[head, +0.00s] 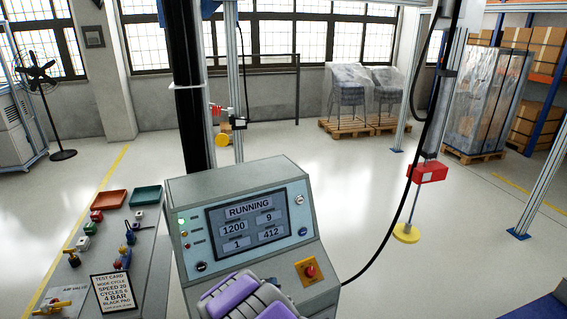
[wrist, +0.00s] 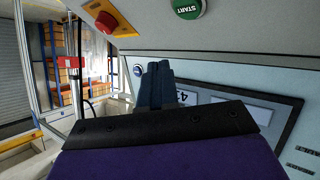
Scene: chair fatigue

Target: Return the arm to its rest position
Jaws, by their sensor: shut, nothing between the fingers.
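My arm (head: 245,298) shows purple and grey at the bottom middle of the head view, folded low in front of the grey control console (head: 240,182). In the wrist view my gripper (wrist: 159,70) has its two dark fingers together, with nothing between them. The fingers point towards the console front and cover part of its screen (wrist: 262,103). I cannot tell whether they touch it. In the head view the screen (head: 250,222) reads RUNNING, with 1200, 9, 1 and 412. The gripper's fingertips are not clear in the head view.
A red stop knob (head: 310,270) on a yellow plate is on the console's lower right; a green START button (wrist: 188,8) is close by in the wrist view. A side bench (head: 150,262) with trays and valves stands left. Open floor lies behind.

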